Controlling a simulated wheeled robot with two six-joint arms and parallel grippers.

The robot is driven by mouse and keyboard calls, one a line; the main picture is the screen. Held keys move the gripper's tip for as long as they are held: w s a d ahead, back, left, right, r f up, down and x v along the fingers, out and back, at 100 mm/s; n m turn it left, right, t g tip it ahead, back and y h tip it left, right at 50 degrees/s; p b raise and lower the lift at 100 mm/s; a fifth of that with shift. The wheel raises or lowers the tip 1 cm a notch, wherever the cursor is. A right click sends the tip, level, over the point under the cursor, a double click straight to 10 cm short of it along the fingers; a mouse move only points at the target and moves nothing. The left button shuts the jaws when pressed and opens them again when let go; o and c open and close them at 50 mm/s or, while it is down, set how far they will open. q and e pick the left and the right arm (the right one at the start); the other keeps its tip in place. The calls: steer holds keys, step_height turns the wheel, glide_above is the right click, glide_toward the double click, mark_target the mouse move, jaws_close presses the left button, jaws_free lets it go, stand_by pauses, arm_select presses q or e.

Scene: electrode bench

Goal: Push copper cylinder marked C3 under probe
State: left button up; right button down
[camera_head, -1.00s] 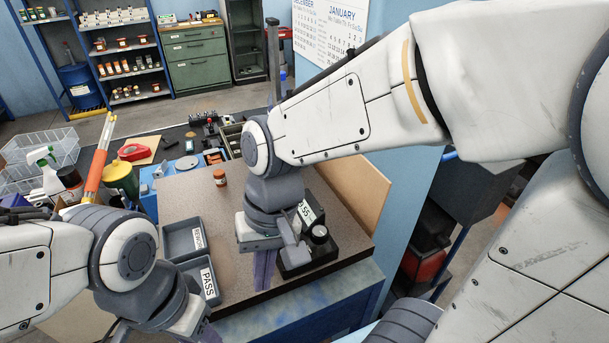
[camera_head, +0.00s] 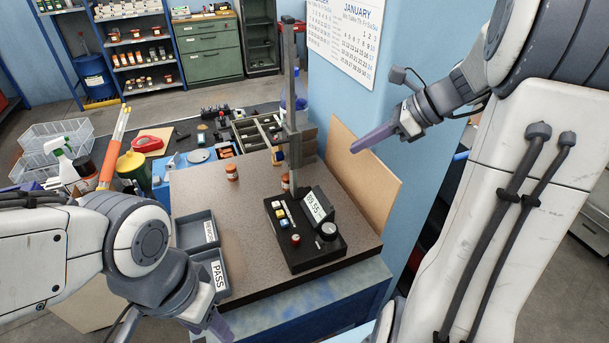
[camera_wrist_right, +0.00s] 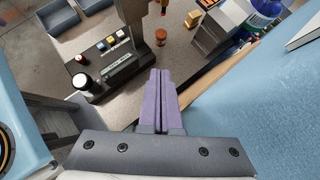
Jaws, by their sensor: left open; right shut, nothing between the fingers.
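Two small copper cylinders are on the brown bench top in the head view. One (camera_head: 232,172) stands in the open left of the post. The other (camera_head: 285,181) is close by the foot of the tall grey probe post (camera_head: 291,85), partly hidden; I cannot tell if it is under the probe tip. No C3 mark is readable on either. A copper cylinder (camera_wrist_right: 161,36) also shows in the right wrist view. My right gripper (camera_head: 362,146) is shut and empty, raised right of the post. My left gripper (camera_head: 216,322) is open at the lower left, partly hidden.
The black meter base (camera_head: 315,256) with buttons, knobs and a tilted display fills the bench's right front. Two grey trays stand left, one labelled PASS (camera_head: 219,274). A brown upright board (camera_head: 360,175) edges the right side. The bench's middle left is clear.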

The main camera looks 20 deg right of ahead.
mark_target(288, 182)
steer(key=p+x, duration=0.1)
steer(key=x, duration=1.7)
steer(key=shift+w+a, duration=0.65)
steer(key=shift+a, duration=0.3)
steer(key=shift+d+r, duration=0.1)
steer(key=shift+r, duration=0.05)
